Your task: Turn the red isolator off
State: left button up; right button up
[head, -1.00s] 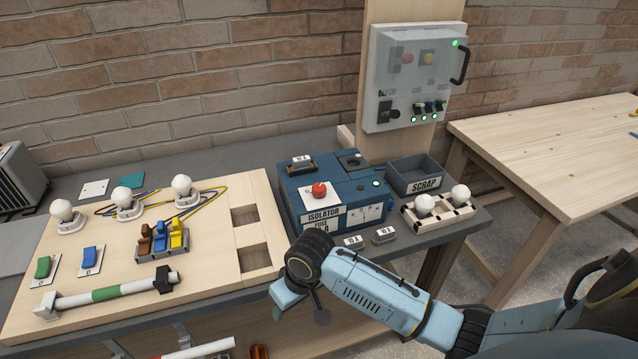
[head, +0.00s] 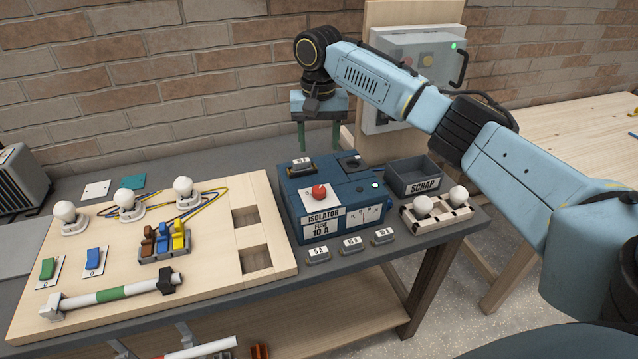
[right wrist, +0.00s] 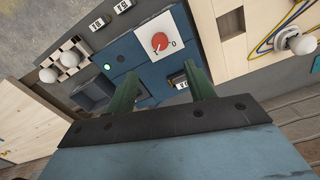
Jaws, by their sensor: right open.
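The red isolator knob (head: 319,191) sits on a white plate on top of the blue isolator box (head: 340,188), which is labelled ISOLATOR and FUSE 10 A. In the right wrist view the red knob (right wrist: 160,41) lies between marks that look like 1 and 0. A green light (head: 375,185) glows on the box. My right gripper (head: 319,147) is open and empty, fingers down, above and behind the back of the box, apart from the knob. In the right wrist view its green fingers (right wrist: 160,88) stand apart below the knob. My left gripper is not in view.
A fuse (head: 301,163) sits on the box's back left. Several loose fuses (head: 351,243) lie in front. The grey scrap bin (head: 415,176) and a bulb holder (head: 436,214) stand right. A wooden board (head: 215,263) with lamps and switches lies left. A grey panel (head: 448,67) stands behind.

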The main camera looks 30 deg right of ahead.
aim_at(319, 189)
notch_tip(319, 189, down, 13)
jog(key=shift+f, duration=0.1)
dwell(0.4)
jog(key=c, duration=1)
